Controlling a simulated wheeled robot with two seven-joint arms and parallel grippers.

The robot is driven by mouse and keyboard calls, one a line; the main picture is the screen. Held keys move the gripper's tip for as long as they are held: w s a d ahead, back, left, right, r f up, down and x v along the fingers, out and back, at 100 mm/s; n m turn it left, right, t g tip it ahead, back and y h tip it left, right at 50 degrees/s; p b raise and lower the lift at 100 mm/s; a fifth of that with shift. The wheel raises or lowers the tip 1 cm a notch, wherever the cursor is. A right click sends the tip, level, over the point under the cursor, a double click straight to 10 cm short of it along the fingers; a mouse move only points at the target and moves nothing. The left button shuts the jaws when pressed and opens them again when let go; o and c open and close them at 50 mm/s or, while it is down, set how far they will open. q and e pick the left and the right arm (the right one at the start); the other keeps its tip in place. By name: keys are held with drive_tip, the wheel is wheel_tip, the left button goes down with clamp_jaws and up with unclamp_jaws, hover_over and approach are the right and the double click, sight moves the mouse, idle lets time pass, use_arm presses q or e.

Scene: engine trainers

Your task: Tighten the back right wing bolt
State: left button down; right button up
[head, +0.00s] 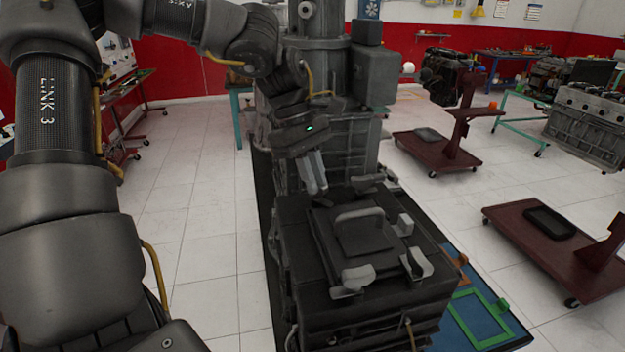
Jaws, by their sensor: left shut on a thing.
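A dark engine block (300,262) stands in front of me. On its top lies a square cover plate (352,258) with a raised grey handle (360,213). Grey wing bolts show at the cover's back right corner (368,183), at its front right corner (418,263) and at its front left corner (353,279). My left gripper (316,189) points down at the cover's back left corner in the picture, apart from the back right bolt. Its fingers are shut on a wing bolt, which they almost wholly hide. My right gripper is out of view.
A small grey block (404,225) sticks up at the cover's right edge. A tall grey machine column (322,75) rises behind. A blue board with a green frame (480,318) lies right of the engine. Dark red wheeled stands (540,228) are farther right; white floor is free on the left.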

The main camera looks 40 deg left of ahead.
use_arm(q)
drive_tip(key=shift+m+g, duration=0.4)
drive_tip(key=shift+m, duration=0.5)
drive_tip(key=shift+w+r+m+g+p, duration=0.1)
drive_tip(key=shift+m+g+p, duration=0.3)
drive_tip(key=shift+m, duration=0.5)
drive_tip(key=shift+d+r+m+y+p, duration=0.1)
drive_tip(key=shift+m+y+p, duration=0.2)
drive_tip(key=shift+m+p, duration=0.7)
drive_tip(key=shift+f+m+g+p, duration=0.2)
drive_tip(key=shift+m+g+p, duration=0.4)
drive_tip(key=shift+m+p, duration=0.2)
drive_tip(key=c, duration=1.4)
unclamp_jaws()
drive_tip(key=shift+d, duration=0.1)
drive_tip(key=shift+w, duration=0.1)
